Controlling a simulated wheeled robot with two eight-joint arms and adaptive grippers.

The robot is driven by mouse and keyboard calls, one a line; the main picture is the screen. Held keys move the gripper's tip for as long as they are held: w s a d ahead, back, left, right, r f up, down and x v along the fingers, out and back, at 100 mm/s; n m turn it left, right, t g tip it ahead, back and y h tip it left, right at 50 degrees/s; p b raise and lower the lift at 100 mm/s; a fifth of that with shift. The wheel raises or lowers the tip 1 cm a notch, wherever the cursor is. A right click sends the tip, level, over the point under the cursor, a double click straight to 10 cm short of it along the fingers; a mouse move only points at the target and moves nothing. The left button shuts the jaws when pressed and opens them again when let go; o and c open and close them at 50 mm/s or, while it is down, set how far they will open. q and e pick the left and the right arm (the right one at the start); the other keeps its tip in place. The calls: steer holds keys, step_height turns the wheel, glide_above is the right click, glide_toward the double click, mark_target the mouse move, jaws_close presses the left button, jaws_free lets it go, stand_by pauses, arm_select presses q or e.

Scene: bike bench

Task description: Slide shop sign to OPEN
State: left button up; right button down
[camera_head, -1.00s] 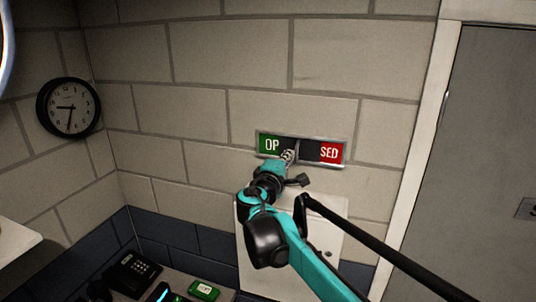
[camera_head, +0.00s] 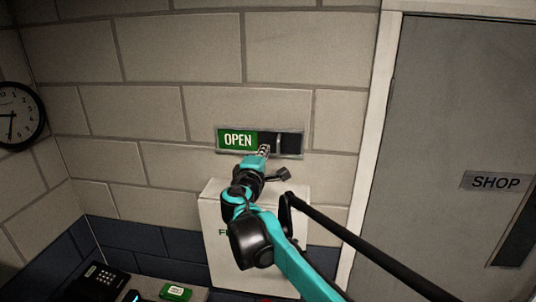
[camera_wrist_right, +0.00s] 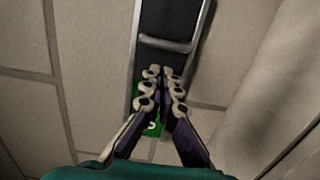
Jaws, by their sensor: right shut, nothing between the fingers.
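The shop sign (camera_head: 237,140) hangs on the block wall in a thin metal frame. Its green part reads OPEN in full, and a black slider panel (camera_head: 291,142) with a pale upright handle (camera_head: 278,143) covers the right part; no red shows. My right gripper (camera_head: 264,150) is in front of the sign, just left of the handle, shut and empty. In the right wrist view the shut fingers (camera_wrist_right: 161,75) overlap the green part, and the handle bar (camera_wrist_right: 165,44) lies a little beyond their tips, apart from them in the picture. My left gripper is out of view.
A white box (camera_head: 213,222) stands below the sign, behind my right arm. A black phone (camera_head: 98,280) and a green item (camera_head: 175,292) lie on the bench at lower left. A grey door with a SHOP plate (camera_head: 496,182) is at right.

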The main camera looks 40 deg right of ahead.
steer(key=w+a+b+v, duration=0.1)
steer(key=w+a+v, duration=0.1)
steer(key=v, duration=0.9)
steer(key=s+a+f+m+g+y+b, duration=0.1)
steer(key=s+a+f+m+y+b, duration=0.15)
steer(key=f+b, duration=0.95)
steer(key=s+a+f+m+g+y+b, duration=0.2)
steer(key=s+f+y+b, duration=0.15)
steer(key=f, duration=1.65)
arm_select(q)
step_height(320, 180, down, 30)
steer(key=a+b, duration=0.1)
steer(key=b, duration=1.2)
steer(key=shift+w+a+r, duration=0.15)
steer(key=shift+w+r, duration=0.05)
arm_select(e)
steer(key=s+a+f+m+y, duration=0.1)
steer(key=s+a+f+y, duration=0.1)
steer(key=a+f, duration=0.3)
steer(key=s+a+f+m+y, duration=0.1)
steer(key=a+f, duration=0.4)
steer(key=f, duration=0.7)
steer(key=s+a+f+m+g+y, duration=0.1)
steer(key=s+a+f+y, duration=0.3)
steer(key=f, duration=0.5)
steer(key=shift+a+f+y, duration=0.3)
steer(key=shift+a+y, duration=0.3)
steer(key=shift+a, duration=0.3)
